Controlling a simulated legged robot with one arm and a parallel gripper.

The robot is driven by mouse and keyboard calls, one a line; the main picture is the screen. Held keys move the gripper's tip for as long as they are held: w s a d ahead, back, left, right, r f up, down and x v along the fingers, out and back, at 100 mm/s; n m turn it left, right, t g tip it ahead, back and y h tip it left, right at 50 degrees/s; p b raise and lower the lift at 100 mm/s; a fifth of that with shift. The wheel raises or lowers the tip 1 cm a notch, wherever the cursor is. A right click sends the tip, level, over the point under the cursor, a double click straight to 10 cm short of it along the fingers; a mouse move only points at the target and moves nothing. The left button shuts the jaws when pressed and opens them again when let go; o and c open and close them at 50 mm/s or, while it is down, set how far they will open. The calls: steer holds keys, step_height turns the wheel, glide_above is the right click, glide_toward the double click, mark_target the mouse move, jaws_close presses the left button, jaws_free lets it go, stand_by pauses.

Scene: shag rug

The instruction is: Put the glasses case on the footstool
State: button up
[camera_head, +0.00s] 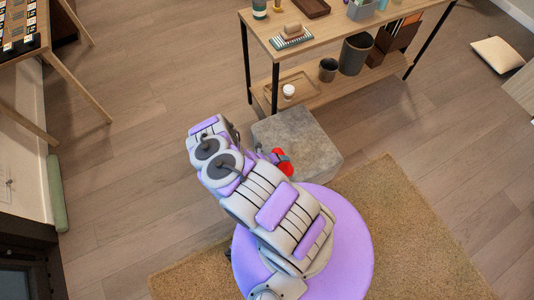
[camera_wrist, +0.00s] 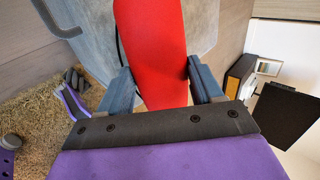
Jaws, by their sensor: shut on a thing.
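The red glasses case (camera_head: 284,163) shows at the end of my arm in the head view, partly hidden by my gripper (camera_head: 274,157). In the wrist view the glasses case (camera_wrist: 152,45) lies between the two dark fingers of my gripper (camera_wrist: 158,72), which is shut on it. The footstool (camera_head: 305,136) is a grey block, and the case overlaps its near left part in the head view. The grey footstool top (camera_wrist: 205,28) shows behind the case in the wrist view. I cannot tell whether the case touches it.
A wooden console table (camera_head: 335,37) with small items and a lower shelf stands behind the footstool. A tan shag rug (camera_head: 415,235) lies at the front right. A folding table (camera_head: 42,30) is at the far left. Wood floor between is clear.

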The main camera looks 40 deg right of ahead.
steer(key=w+f+b, duration=0.1)
steer(key=w, duration=0.2)
steer(key=w+f+b, duration=0.2)
steer(key=w, duration=0.1)
steer(key=w+f+b, duration=0.1)
steer(key=w+b, duration=0.1)
steer(key=w, duration=0.1)
steer(key=shift+w+d+f, duration=0.2)
steer(key=shift+w+f, duration=0.1)
steer(key=shift+w, duration=0.05)
steer(key=o, duration=1.1)
steer(key=shift+r, duration=0.1)
